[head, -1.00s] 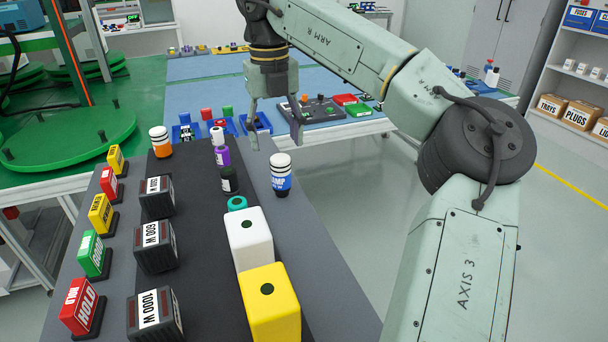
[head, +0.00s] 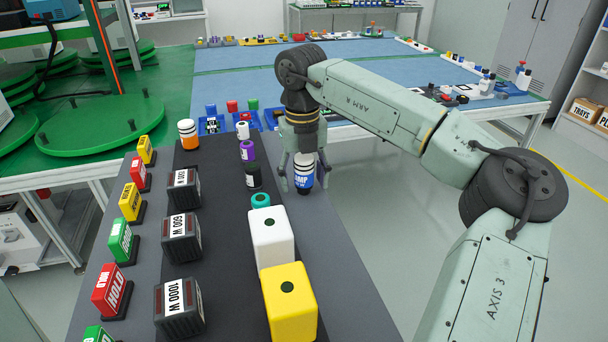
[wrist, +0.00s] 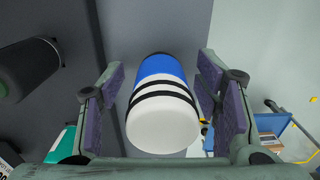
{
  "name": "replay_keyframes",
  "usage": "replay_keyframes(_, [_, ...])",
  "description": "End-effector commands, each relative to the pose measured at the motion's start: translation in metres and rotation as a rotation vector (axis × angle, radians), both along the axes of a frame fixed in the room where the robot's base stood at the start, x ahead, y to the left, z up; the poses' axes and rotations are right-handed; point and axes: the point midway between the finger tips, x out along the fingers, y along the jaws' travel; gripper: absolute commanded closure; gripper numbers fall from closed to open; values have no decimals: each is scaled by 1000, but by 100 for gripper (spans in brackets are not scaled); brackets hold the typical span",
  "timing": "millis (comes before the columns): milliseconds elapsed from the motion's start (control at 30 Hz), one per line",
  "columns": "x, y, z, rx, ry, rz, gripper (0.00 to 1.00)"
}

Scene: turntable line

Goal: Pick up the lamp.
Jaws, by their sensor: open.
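The lamp (head: 304,176) is a blue and white cylinder with dark bands and a printed label, upright near the right edge of the grey table. In the wrist view the lamp (wrist: 162,108) lies between the two finger pads, white end nearest the camera, with a gap on each side. My gripper (head: 304,185) is open and points down around the lamp, its fingers on either side. In the wrist view my gripper (wrist: 165,105) shows both purple pads apart from the lamp. The lamp's top is partly hidden by my gripper in the head view.
Close by on the table stand a black cylinder (head: 254,178), a teal ring-like piece (head: 260,200), a white block (head: 271,240) and a yellow block (head: 289,305). Labelled dark boxes (head: 181,238) stand further left. Open floor lies right of the table edge.

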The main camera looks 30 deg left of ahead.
Motion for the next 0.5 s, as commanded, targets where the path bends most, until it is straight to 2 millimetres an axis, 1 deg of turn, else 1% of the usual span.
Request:
replay_keyframes(167, [0, 0, 0, 0, 0, -1, 42])
replay_keyframes(500, [0, 0, 0, 0, 0, -1, 64])
